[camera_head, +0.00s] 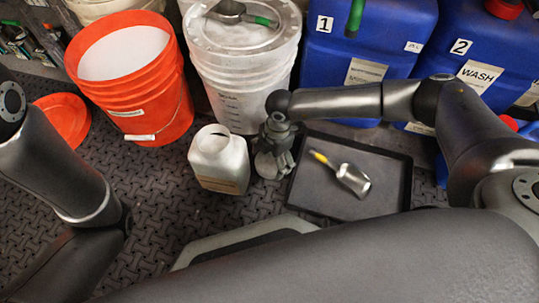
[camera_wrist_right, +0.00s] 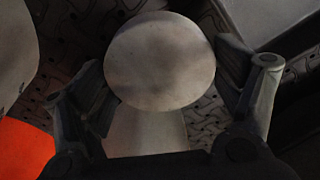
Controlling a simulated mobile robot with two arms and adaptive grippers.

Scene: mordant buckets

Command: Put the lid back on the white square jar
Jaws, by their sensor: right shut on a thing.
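The white square jar (camera_head: 220,168) stands upright on the dark textured floor mat, its round mouth uncovered. My right gripper (camera_head: 272,165) points down just to the right of the jar. In the right wrist view, a pale round lid (camera_wrist_right: 160,60) sits between the fingers of this gripper (camera_wrist_right: 165,85), which is shut on it. A pale body below the lid in that view looks like the jar (camera_wrist_right: 146,132), partly hidden by the lid. In the head view, the fingers mostly hide the lid. My left arm shows at the left, but its gripper is out of view.
A black tray (camera_head: 303,193) with a yellow-handled metal scoop (camera_head: 342,174) lies right of the gripper. Behind stand an orange bucket (camera_head: 150,105), a closed white bucket (camera_head: 245,80) and blue containers (camera_head: 395,35). An orange lid (camera_head: 66,118) lies at left. The mat left of the jar is clear.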

